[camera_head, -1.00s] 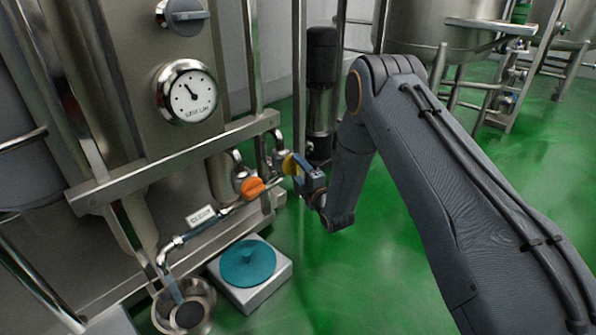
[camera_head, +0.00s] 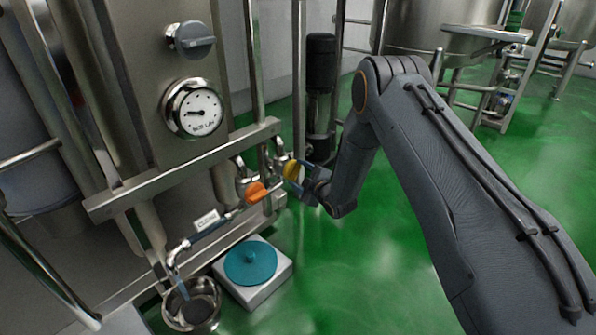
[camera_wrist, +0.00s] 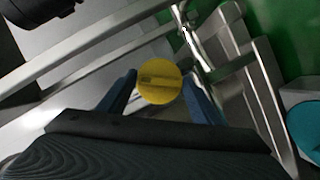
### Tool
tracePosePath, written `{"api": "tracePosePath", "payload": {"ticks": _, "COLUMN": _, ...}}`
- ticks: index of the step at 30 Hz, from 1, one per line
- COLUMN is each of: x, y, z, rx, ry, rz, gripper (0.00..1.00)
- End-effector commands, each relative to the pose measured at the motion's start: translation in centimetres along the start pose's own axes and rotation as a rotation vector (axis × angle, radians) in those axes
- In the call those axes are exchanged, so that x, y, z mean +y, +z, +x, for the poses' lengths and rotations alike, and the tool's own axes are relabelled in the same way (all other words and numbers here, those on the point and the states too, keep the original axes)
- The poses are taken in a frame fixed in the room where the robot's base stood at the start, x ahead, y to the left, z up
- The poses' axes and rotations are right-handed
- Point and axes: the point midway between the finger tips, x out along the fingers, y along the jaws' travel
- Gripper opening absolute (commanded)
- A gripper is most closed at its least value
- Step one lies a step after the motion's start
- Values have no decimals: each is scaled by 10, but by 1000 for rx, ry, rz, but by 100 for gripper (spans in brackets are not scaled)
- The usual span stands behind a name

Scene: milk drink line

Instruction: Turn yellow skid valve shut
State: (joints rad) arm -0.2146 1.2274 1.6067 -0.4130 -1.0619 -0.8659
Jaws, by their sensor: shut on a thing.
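The yellow skid valve (camera_head: 291,169) has a round knob on the pipework at the right end of the steel skid rail. In the wrist view, the round face of the yellow knob (camera_wrist: 159,82) shows a raised bar lying nearly level across it. My gripper (camera_head: 301,181) reaches it from the right. Its two blue fingers stand on either side of the knob in the wrist view (camera_wrist: 160,92), shut on it. The exact contact of the fingertips is hard to see.
An orange valve knob (camera_head: 256,192) sits just left of the yellow one. A gauge (camera_head: 196,111) and grey knob (camera_head: 191,40) are above. A hose ends over a steel bowl (camera_head: 211,290). A teal lid (camera_head: 250,262) lies on a white box.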

Motion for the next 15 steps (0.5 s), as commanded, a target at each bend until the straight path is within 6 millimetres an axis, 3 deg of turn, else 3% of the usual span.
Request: {"api": "tracePosePath", "payload": {"ticks": 15, "x": 5, "y": 1, "z": 1, "rx": 1, "ry": -185, "rz": 447, "gripper": 36}}
